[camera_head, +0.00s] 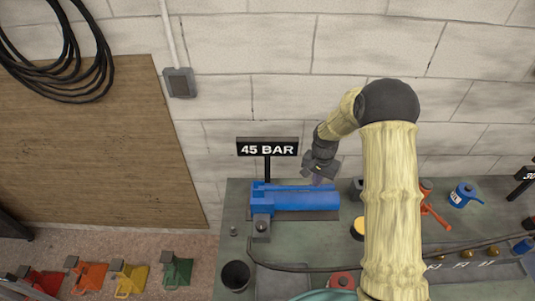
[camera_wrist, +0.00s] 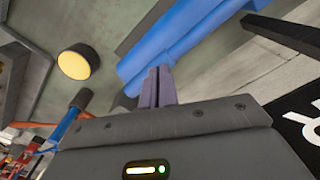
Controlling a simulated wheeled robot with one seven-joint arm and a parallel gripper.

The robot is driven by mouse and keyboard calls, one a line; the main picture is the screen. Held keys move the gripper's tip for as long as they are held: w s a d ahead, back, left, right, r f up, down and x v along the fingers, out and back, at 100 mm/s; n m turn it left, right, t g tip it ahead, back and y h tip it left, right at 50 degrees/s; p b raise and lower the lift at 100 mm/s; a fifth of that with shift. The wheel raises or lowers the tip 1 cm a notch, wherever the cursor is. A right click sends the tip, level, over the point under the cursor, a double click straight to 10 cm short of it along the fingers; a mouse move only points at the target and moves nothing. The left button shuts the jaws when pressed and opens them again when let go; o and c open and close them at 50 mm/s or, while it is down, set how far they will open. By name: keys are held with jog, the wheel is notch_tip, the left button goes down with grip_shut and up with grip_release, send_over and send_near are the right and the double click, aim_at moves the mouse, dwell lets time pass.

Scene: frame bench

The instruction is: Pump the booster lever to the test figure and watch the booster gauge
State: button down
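The booster is a blue pump (camera_head: 308,202) with a long body, lying on the bench under a black "45 BAR" sign (camera_head: 267,149). A thin blue bar (camera_head: 292,187), which looks like its lever, runs along its upper side. My gripper (camera_head: 318,181) is over the right end of this bar, pointing down. In the wrist view its fingers (camera_wrist: 159,72) are close together, with nothing visible between them, and overlap the edge of the blue pump (camera_wrist: 185,38). I cannot tell whether they touch it. A round cream-yellow dial-like disc (camera_wrist: 74,65) shows no readable needle or figures.
A dark cup (camera_head: 236,275) stands at the bench's front left. A blue can (camera_head: 463,195) and an orange-red tool (camera_head: 432,210) lie right of my arm, which hides part of the bench. A dark hose (camera_head: 300,267) crosses the bench. Coloured stands (camera_head: 130,278) are on the floor left.

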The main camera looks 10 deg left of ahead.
jog(key=shift+r+p, duration=2.25)
jog(key=shift+r, duration=1.05)
jog(key=shift+f, duration=0.1)
notch_tip(320, 180, down, 7)
jog(key=b, duration=0.4)
jog(key=shift+r, duration=0.2)
notch_tip(320, 180, up, 6)
jog(key=p, duration=0.3)
jog(key=shift+p, duration=0.35)
jog(key=shift+r, duration=0.45)
jog(key=shift+s, duration=0.1)
jog(key=shift+f, duration=0.15)
